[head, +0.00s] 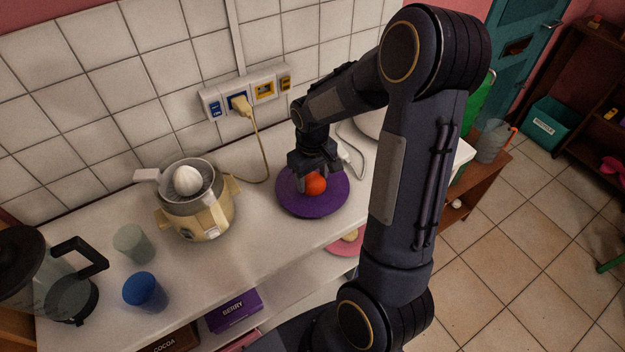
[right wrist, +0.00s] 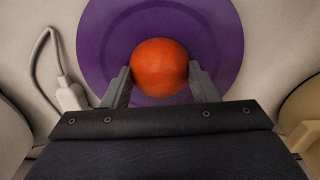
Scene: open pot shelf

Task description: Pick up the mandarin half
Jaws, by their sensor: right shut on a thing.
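The mandarin half (head: 316,184) shows as a round orange shape over a purple plate (head: 292,203) on the counter. My right gripper (head: 312,176) reaches down to it from above. In the right wrist view the mandarin half (right wrist: 160,66) sits between the two fingertips of my right gripper (right wrist: 162,84), with the purple plate (right wrist: 105,40) behind it. The fingers are shut on its sides. I cannot tell whether it still touches the plate. My left gripper is not in view.
A cream citrus juicer (head: 207,220) stands left of the plate. A blue cup (head: 145,291), a pale cup (head: 131,243) and a glass jug (head: 72,290) stand further left. A yellow plug with a cord (head: 242,106) is at the wall. A white cable (right wrist: 42,60) lies beside the plate.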

